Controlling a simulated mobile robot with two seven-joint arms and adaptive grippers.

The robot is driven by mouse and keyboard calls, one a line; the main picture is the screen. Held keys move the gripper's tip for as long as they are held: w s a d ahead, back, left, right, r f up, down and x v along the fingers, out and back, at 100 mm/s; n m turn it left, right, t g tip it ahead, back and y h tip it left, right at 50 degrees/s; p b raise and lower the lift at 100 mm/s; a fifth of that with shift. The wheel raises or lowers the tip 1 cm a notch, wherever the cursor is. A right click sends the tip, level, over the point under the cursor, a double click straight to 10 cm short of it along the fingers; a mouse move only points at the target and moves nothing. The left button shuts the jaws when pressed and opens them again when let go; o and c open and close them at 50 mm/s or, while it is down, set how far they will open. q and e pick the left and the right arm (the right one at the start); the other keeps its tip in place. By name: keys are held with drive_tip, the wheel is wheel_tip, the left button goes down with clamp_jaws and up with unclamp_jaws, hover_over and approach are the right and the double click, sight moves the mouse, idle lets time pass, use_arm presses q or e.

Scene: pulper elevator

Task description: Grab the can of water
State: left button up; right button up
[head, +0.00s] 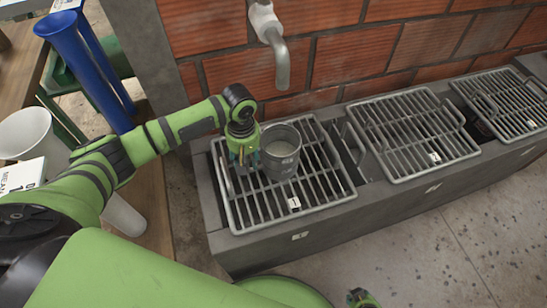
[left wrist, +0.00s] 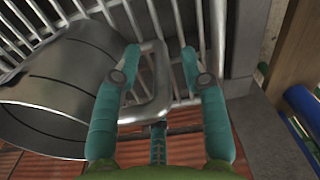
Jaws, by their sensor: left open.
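The can of water (head: 281,152) is a grey metal vessel with pale liquid inside, upright on the grate marked 1 (head: 294,204). My left gripper (head: 243,157) points down just left of the can. In the left wrist view the can (left wrist: 45,92) lies left of the open left gripper (left wrist: 160,55). A bent metal loop (left wrist: 152,90) shows between its two teal fingers, which stand apart from it. I cannot tell whether the loop belongs to the can or the grate. A small part of what seems my right gripper (head: 361,299) shows at the bottom edge of the head view.
A metal spout (head: 279,58) hangs from the brick wall behind the can. More grates, one marked 2 (head: 416,131), run right along the concrete trough (head: 330,240). Blue tubes (head: 85,65) and a white bucket (head: 30,138) stand at left. The floor (head: 450,250) in front is clear.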

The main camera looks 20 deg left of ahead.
use_arm(q)
wheel_tip(320, 180, down, 2)
drive_tip(key=shift+f, duration=0.1)
drive_tip(key=shift+c, duration=0.4)
clamp_jaws()
drive_tip(key=shift+w+r, duration=0.1)
drive_tip(key=shift+r, duration=0.15)
